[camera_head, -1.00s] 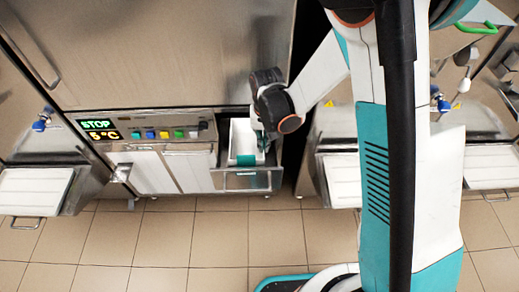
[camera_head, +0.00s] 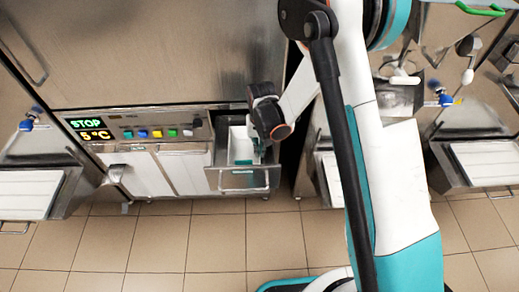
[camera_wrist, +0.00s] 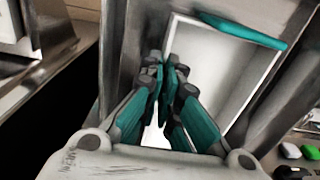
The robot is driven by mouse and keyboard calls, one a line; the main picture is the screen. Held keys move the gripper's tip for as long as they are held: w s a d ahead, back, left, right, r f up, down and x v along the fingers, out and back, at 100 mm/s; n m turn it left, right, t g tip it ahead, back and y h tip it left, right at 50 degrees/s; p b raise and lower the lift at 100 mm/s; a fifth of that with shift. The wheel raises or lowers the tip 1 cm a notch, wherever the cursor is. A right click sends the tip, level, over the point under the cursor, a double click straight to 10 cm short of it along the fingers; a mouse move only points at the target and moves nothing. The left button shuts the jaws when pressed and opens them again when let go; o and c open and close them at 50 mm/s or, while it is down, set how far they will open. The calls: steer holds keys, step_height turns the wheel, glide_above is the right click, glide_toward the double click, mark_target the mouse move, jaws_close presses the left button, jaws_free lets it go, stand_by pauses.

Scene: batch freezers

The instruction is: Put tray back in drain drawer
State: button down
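The white tray (camera_head: 240,146) sits in the pulled-out drain drawer (camera_head: 222,181) below the freezer's control panel. It has a teal strip (camera_head: 243,162) at its front end. My gripper (camera_head: 259,153) is at the tray's right side in the head view. In the wrist view, my gripper's teal fingers (camera_wrist: 165,83) are drawn close together over one long side wall of the tray (camera_wrist: 222,62) and appear shut on it. The exact contact is hidden between the fingers. The teal strip shows at the top of the wrist view (camera_wrist: 243,30).
The control panel (camera_head: 155,128) with coloured buttons is left of the drawer. White-topped shelves stand at the left (camera_head: 28,195) and right (camera_head: 485,160). A dark gap (camera_head: 290,150) lies right of the drawer. The tiled floor (camera_head: 160,240) in front is clear.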

steer(key=c, duration=2.3)
jaws_free()
steer(key=shift+f, duration=0.15)
steer(key=o, duration=0.5)
